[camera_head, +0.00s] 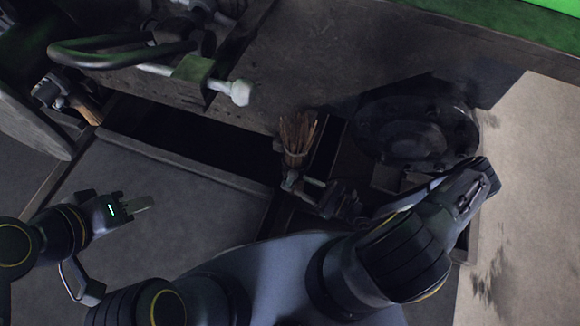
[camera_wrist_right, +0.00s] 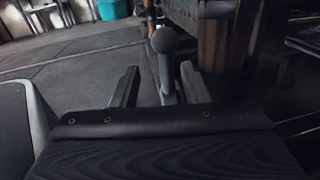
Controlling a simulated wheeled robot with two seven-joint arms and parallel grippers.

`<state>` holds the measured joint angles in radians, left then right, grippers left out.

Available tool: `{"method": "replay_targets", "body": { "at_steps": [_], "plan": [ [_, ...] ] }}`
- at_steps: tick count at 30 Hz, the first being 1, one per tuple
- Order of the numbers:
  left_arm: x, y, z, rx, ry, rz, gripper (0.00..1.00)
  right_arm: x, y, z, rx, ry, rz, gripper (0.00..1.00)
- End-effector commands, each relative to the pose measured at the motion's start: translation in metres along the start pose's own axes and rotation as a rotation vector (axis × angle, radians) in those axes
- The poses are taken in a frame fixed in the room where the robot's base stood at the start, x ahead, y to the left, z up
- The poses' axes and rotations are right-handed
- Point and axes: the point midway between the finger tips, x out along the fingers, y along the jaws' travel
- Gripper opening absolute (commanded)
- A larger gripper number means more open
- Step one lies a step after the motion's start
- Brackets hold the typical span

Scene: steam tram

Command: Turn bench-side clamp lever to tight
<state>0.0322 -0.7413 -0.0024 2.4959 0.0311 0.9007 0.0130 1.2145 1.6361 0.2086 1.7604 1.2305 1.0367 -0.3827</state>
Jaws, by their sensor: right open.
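In the right wrist view a grey lever with a round ball knob (camera_wrist_right: 165,40) stands between the two fingers of my right gripper (camera_wrist_right: 158,88). The fingers are apart, one on each side of the lever's shaft, and gaps show beside it. In the head view my right gripper (camera_head: 322,192) is a dark shape just below a bundle of sticks, with a pale rod by it that may be the lever; details are dim. My left gripper (camera_head: 132,204) hangs at the left over the grey floor, away from the lever. Its finger gap is not clear.
The stick bundle (camera_head: 297,138) stands close to the right gripper and also shows in the wrist view (camera_wrist_right: 210,45). A dark round fitting (camera_head: 415,130) lies to its right. A curved handle (camera_head: 120,52) and a white knob (camera_head: 240,92) project at upper left. Grey floor is open at left.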

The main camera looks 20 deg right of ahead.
Motion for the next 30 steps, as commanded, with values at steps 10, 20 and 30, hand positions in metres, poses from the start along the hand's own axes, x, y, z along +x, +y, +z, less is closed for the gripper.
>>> {"method": "replay_targets", "body": {
  "at_steps": [10, 20, 30],
  "plan": [
    [0.009, -0.004, 0.005, 0.000, 0.001, 0.000, 0.36, 0.042, -0.003, -0.004, 0.001, 0.002, -0.022, 0.41],
    [0.014, -0.007, 0.007, 0.000, 0.000, 0.000, 0.36, 0.075, -0.004, -0.003, -0.001, 0.004, -0.022, 0.41],
    [0.014, -0.006, 0.007, 0.000, 0.000, 0.000, 0.36, 0.076, -0.004, -0.002, 0.000, 0.004, -0.022, 0.30]
  ]
}}
